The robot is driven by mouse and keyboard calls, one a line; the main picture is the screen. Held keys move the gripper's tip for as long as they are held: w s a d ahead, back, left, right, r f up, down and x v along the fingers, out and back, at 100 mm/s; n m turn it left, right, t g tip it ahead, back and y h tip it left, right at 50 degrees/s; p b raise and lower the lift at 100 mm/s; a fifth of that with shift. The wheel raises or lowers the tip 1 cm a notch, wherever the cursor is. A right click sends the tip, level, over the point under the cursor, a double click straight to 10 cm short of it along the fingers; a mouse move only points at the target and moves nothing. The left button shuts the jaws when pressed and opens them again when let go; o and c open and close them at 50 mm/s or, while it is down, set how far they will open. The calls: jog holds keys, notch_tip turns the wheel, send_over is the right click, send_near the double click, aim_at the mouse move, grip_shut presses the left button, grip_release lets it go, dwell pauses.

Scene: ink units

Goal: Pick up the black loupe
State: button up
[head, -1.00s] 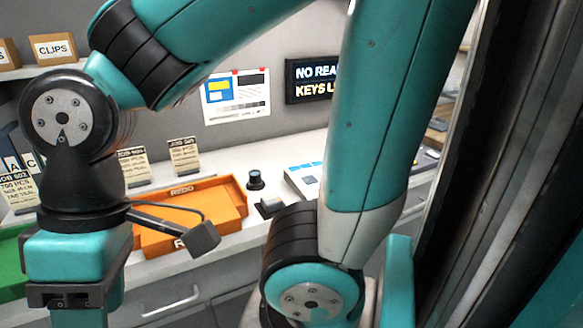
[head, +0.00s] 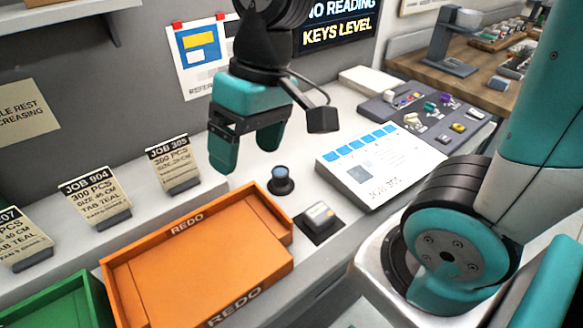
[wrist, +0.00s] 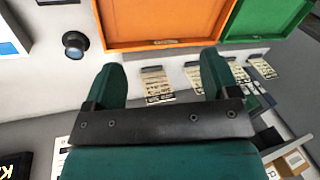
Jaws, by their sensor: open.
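The black loupe (head: 281,181) stands upright on the white counter, just right of the orange tray's far corner; its top shows a bluish lens. In the wrist view the loupe (wrist: 75,43) is at the upper left, outside the fingers. My gripper (head: 247,158) is open and empty, its fingers pointing down, above and to the left of the loupe in the head view. In the wrist view my gripper (wrist: 163,80) has its two teal fingers wide apart, with only counter and a card between them.
An orange REDO tray (head: 125,270) lies in front, a green tray (head: 95,295) left of it. A small grey block on a dark pad (head: 320,217) sits near the loupe. A white printed board (head: 350,190) lies to the right. Job cards (head: 175,165) stand along the wall.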

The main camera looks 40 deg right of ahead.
jog(key=w+d+f+m+h, duration=0.1)
jog(key=w+d+f+m, duration=0.3)
jog(key=w+d+m, duration=0.4)
jog(key=m+g+h, duration=0.1)
jog(key=m, duration=0.3)
send_near(281, 171)
jog(key=f, duration=0.2)
jog(key=f+p, duration=0.1)
jog(key=f, duration=0.1)
jog(key=f+p, duration=0.1)
jog(key=f, duration=0.1)
jog(key=shift+s+a, duration=0.2)
jog(key=shift+s, duration=0.2)
jog(key=shift+s+a+f+p, duration=0.15)
jog(key=shift+f+p, duration=0.25)
jog(key=shift+f, duration=0.6)
jog(key=shift+w+a+f+p, duration=0.15)
jog(key=shift+f+p, duration=0.25)
jog(key=shift+f, duration=0.55)
jog(key=shift+s+a+f+p, duration=0.15)
jog(key=shift+a+f+p, duration=0.2)
jog(key=shift+f, duration=0.65)
jog(key=shift+d, duration=0.1)
jog(key=c, duration=1)
